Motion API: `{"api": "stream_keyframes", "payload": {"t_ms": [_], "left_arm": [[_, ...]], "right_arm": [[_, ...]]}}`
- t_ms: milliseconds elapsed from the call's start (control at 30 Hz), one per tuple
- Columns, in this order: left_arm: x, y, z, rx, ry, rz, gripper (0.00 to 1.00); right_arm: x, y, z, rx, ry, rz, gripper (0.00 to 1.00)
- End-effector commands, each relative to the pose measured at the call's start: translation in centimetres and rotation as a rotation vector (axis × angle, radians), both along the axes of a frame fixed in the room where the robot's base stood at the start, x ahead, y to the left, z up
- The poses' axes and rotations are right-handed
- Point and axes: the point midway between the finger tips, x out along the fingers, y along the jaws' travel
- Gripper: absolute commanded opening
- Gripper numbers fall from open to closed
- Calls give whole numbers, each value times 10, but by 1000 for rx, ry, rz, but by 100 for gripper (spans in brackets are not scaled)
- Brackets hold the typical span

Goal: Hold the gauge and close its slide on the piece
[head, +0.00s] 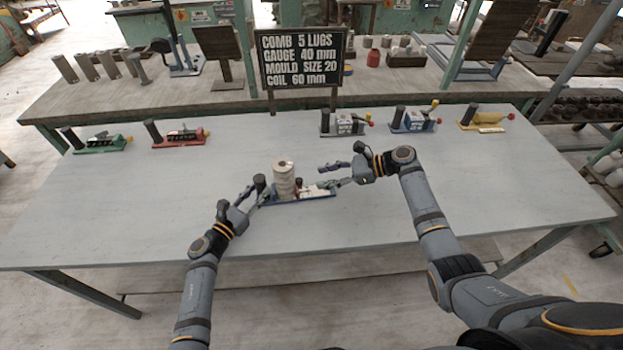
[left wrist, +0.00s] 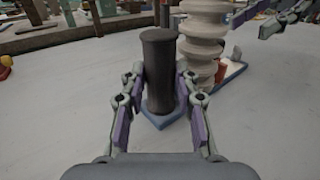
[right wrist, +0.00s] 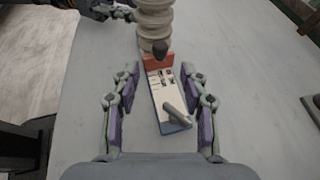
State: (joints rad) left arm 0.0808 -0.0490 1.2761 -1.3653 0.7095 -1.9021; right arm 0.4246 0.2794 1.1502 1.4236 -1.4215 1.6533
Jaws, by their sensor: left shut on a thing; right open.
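The gauge is a low blue base (head: 310,196) on the table, with a dark upright handle post (left wrist: 160,65) at its left end. A pale ribbed piece (head: 284,180) stands upright on it beside the post. An orange-red block (right wrist: 158,62) is close against the piece, with a white marked slide plate (right wrist: 163,92) and a small grey lever (right wrist: 176,115) beyond it. My left gripper (left wrist: 160,82) is shut on the post. My right gripper (right wrist: 160,90) is open, its fingers on either side of the slide plate, apart from it.
A sign (head: 303,58) reads "GAUGE 40 mm" among other lines. The table around the gauge is clear.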

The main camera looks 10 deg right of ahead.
Motion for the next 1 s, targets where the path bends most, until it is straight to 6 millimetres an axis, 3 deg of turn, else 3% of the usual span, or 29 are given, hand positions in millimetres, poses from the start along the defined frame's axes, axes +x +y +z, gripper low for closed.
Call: {"api": "stream_keyframes", "payload": {"t_ms": [100,300,733,767,933,1000], "left_arm": [[0,0,0,0,0,1,0],[0,0,0,0,0,0,0],[0,0,0,0,0,0,0],[0,0,0,0,0,0,34],[0,0,0,0,0,0,57],[0,0,0,0,0,0,57]], "right_arm": [[-7,-26,10,-4,-1,-1,45],[-14,-50,21,-1,0,-1,45],[-16,-54,24,1,1,0,45],[-16,-54,24,1,1,0,45],[-16,-54,24,1,1,0,45],[-16,-54,24,1,1,0,45]]}}
